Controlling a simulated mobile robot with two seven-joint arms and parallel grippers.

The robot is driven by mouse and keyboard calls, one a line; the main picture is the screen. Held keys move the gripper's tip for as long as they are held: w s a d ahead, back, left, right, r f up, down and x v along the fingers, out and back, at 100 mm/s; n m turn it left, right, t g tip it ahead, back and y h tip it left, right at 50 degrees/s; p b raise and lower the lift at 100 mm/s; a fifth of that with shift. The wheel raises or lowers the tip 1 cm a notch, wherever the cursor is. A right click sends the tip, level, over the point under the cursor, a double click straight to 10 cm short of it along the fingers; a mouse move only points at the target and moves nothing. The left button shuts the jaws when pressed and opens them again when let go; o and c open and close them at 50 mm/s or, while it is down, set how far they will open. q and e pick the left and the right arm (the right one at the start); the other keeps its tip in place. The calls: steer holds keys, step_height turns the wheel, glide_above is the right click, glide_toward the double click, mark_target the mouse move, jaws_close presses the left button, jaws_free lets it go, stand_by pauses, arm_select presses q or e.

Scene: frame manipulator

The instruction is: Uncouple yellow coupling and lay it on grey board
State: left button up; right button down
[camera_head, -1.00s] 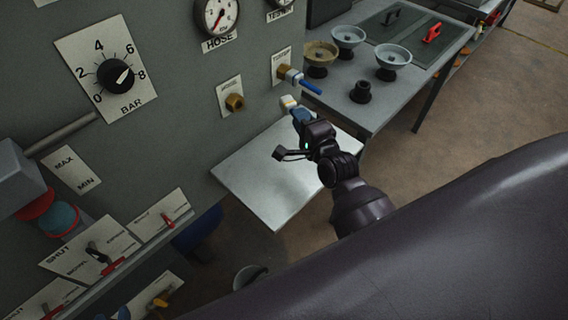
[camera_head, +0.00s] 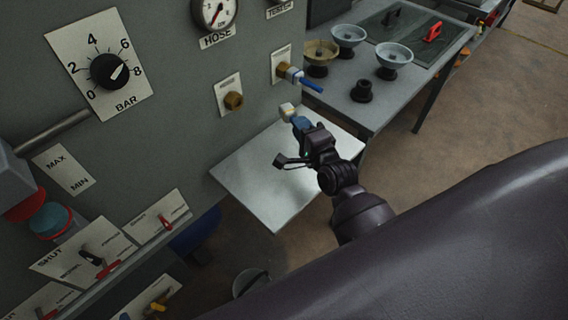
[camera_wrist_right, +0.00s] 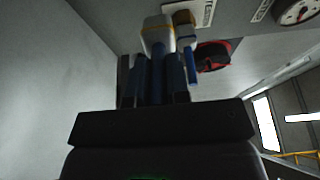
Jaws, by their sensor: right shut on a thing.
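My right gripper (camera_head: 300,126) is shut on the yellow coupling (camera_head: 288,111), a pale fitting that sticks out beyond the blue fingertips. In the right wrist view the coupling (camera_wrist_right: 157,34) shows a thin yellow band, with its lower part between the fingers (camera_wrist_right: 156,80). In the head view it appears above the pale grey board (camera_head: 270,180), apart from the brass port (camera_head: 233,100), which is bare. A second coupling with a blue lever (camera_head: 297,76) sits on the upper brass port. My left gripper is not in view.
The grey panel (camera_head: 190,120) with a pressure knob (camera_head: 109,71) rises behind the board. A table (camera_head: 345,105) at the right holds several bowls and a black fitting (camera_head: 361,91). The board's visible top looks clear.

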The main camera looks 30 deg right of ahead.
steer(key=shift+f+b, duration=1.45)
steer(key=shift+f, duration=1.2)
steer(key=shift+f+b, duration=0.6)
steer(key=shift+f, duration=0.45)
steer(key=shift+f+b, duration=0.4)
steer(key=shift+f, duration=0.25)
steer(key=shift+f+b, duration=0.45)
steer(key=shift+f, duration=0.35)
steer(key=c, duration=1)
jaws_free()
steer(key=shift+r, duration=0.1)
steer(key=shift+s, duration=0.1)
